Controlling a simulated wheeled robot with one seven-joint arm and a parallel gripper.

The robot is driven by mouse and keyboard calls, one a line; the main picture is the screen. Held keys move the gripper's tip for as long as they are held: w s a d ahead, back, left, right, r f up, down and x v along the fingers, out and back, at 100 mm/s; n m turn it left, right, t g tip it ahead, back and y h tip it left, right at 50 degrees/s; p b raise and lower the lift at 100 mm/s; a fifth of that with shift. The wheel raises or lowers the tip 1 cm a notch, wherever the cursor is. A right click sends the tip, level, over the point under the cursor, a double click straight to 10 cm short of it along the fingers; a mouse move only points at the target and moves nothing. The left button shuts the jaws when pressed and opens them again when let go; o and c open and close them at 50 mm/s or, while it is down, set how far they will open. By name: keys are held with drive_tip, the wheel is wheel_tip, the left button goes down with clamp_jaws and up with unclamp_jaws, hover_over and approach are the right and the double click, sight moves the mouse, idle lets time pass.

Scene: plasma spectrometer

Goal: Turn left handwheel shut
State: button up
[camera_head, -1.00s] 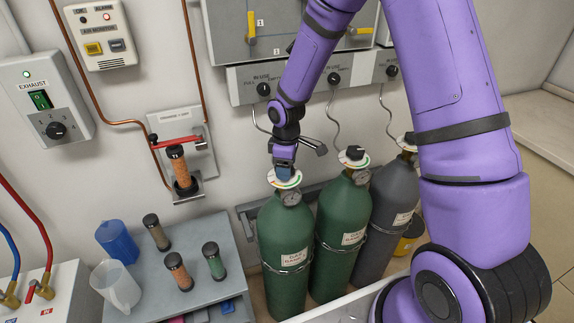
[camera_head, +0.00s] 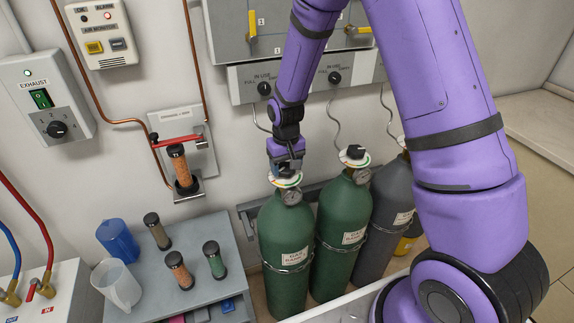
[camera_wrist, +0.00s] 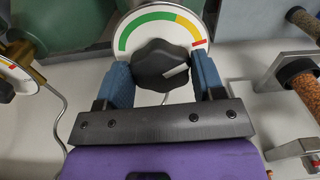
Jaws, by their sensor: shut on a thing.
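The left handwheel (camera_wrist: 162,66) is a black lobed knob with a white pointer line, on a white disc with a green, yellow and red arc (camera_wrist: 150,28). It tops the left green gas cylinder (camera_head: 285,240). In the wrist view the white line points right and slightly up, just below the red end of the arc. My gripper (camera_wrist: 163,80) is shut on the handwheel, one blue finger on each side. In the head view my gripper (camera_head: 285,172) hides the handwheel from above.
A second green cylinder (camera_head: 343,225) with its own black knob (camera_head: 355,152) stands close on the right, with a grey cylinder (camera_head: 385,210) beyond it. A grey bench (camera_head: 235,283) with jugs and columns is on the left. A regulator panel (camera_head: 300,77) is behind.

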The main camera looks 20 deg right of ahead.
sight(287, 167)
drive_tip(key=shift+d+m, duration=0.1)
drive_tip(key=shift+m, duration=1.2)
drive_tip(key=o, duration=0.9)
drive_tip(key=shift+d, duration=0.1)
drive_tip(key=shift+r, duration=0.6)
wheel_tip(287, 167, up, 10)
drive_tip(key=shift+f, duration=0.15)
